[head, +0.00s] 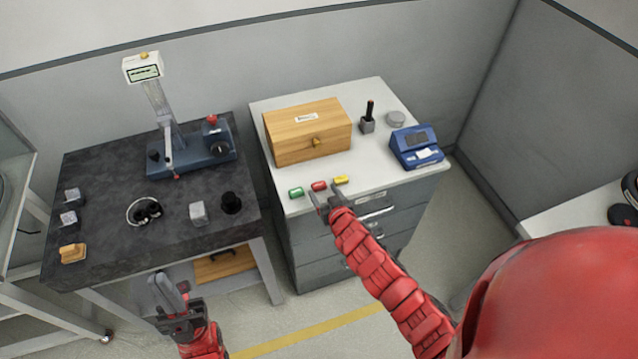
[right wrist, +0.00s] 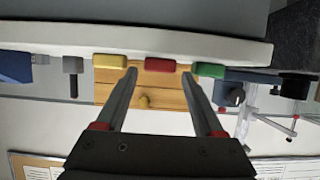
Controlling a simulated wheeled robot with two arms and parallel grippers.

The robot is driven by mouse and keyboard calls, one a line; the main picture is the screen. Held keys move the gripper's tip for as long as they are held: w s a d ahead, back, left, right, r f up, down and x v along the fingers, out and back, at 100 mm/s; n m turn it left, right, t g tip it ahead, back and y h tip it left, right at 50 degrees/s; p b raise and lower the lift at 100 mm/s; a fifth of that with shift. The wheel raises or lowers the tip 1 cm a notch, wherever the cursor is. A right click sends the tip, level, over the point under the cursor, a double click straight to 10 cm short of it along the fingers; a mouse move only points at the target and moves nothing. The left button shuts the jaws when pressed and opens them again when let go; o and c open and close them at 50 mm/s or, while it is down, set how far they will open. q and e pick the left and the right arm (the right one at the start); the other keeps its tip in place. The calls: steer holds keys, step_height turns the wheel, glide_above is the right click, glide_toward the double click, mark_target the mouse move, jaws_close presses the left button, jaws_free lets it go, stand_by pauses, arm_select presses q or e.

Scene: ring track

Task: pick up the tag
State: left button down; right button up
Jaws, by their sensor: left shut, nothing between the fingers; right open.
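Three small tags lie in a row near the front edge of the white cabinet top: a green tag (head: 296,191), a red tag (head: 319,186) and a yellow tag (head: 341,180). My right gripper (head: 324,195) is open and empty at that edge. In the right wrist view, which is upside down, its fingers point towards the red tag (right wrist: 160,65), which lies between the tip lines; the yellow tag (right wrist: 110,61) and green tag (right wrist: 209,70) lie outside them. I cannot tell the remaining gap. My left gripper (head: 166,290) is shut and empty, low before the dark table.
The white cabinet top (head: 372,180) also holds a wooden box (head: 308,135) behind the tags, a black-handled stamp (head: 368,118), a grey round item (head: 396,118) and a blue device (head: 416,147). The dark table (head: 105,170) at left carries a measuring stand (head: 165,120) and several small parts.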

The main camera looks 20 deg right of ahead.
mark_target(319, 186)
steer(key=shift+x, duration=1.2)
steer(key=c, duration=1.1)
